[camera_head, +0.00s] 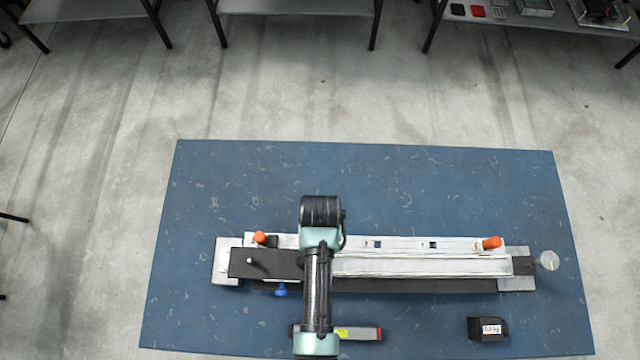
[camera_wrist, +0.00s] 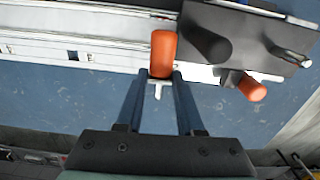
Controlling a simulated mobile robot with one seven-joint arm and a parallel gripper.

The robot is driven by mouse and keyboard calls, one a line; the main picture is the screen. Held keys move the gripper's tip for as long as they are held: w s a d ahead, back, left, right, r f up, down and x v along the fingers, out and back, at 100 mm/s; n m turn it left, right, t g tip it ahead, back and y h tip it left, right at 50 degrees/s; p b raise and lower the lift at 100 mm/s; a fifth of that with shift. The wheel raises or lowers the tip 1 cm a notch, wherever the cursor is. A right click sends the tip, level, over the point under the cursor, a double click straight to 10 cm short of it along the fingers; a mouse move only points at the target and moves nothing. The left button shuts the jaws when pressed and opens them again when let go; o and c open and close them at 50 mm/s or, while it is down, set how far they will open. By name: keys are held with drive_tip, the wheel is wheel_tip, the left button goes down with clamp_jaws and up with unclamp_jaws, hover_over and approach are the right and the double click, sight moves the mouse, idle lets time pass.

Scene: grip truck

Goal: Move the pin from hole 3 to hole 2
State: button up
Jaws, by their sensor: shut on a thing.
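In the wrist view, my gripper (camera_wrist: 161,76) is shut on a pin with an orange handle (camera_wrist: 163,52). A short silver piece shows between the fingers, just below the handle. The pin is over or at the edge of the long white rail (camera_wrist: 60,45); I cannot tell whether its shaft sits in a hole. Small square openings show in the rail in the head view, right of my arm (camera_head: 433,245). There, my arm covers the gripper and the held pin. The hole numbers are not readable.
Other orange handles stand at the rail's left (camera_head: 260,238) and right (camera_head: 492,243). A dark plate (camera_head: 245,263) and a blue knob (camera_head: 281,290) are at the left. A grey-red tool (camera_head: 362,334), a black block (camera_head: 488,329) and a clear disc (camera_head: 547,260) lie on the blue table (camera_head: 250,175).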

drive_tip(key=shift+r+p, duration=1.65)
drive_tip(key=shift+r, duration=0.1)
wheel_tip(320, 180, up, 5)
drive_tip(key=p, duration=0.5)
drive_tip(key=shift+r, duration=0.15)
wheel_tip(320, 180, up, 2)
drive_tip(key=shift+r+p, duration=0.1)
drive_tip(key=shift+p, duration=0.6)
drive_tip(key=w+f+b, duration=0.4)
drive_tip(key=w+b, duration=0.2)
drive_tip(key=b, duration=1.1)
drive_tip(key=shift+d, duration=0.25)
